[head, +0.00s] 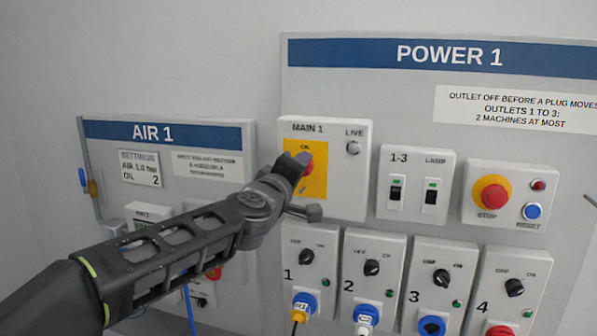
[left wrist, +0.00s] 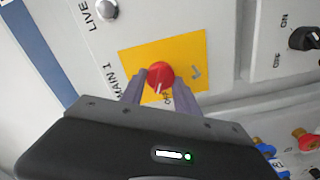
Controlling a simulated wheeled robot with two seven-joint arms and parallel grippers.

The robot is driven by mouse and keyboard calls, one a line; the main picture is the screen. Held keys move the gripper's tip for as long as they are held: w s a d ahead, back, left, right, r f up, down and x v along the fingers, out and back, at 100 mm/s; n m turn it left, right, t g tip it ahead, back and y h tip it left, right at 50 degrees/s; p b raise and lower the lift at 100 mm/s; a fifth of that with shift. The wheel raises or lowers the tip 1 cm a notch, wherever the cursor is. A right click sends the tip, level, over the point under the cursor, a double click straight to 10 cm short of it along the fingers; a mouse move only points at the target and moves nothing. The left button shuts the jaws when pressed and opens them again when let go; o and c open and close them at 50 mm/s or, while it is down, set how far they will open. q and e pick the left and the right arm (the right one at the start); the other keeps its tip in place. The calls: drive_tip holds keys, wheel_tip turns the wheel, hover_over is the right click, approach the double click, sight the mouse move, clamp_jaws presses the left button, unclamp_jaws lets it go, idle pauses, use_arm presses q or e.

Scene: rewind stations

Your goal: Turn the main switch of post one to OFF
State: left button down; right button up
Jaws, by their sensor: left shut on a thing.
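The main switch is a red knob (head: 309,162) on a yellow plate (head: 319,183) under the label MAIN 1. An ON mark shows above it in the head view. My left gripper (head: 293,170) reaches in from the left and partly hides the knob. In the left wrist view the fingers of my left gripper (left wrist: 163,90) are shut on the red knob (left wrist: 160,74), one on each side. A white pointer line on the knob points towards the lower edge of that view, near a small label that I cannot read surely. My right gripper is out of view.
The LIVE lamp (head: 353,148) is grey. Rocker switches (head: 396,194) and a red STOP button (head: 491,194) are to the right. Numbered outlets with small knobs (head: 306,257) and plugs are below. The AIR 1 panel (head: 215,190) is behind my arm.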

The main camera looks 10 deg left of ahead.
use_arm(q)
drive_tip(key=n+b, duration=0.1)
drive_tip(key=n, duration=0.4)
drive_tip(key=shift+f, duration=0.15)
drive_tip(key=shift+n, duration=0.3)
drive_tip(key=c, duration=0.9)
unclamp_jaws()
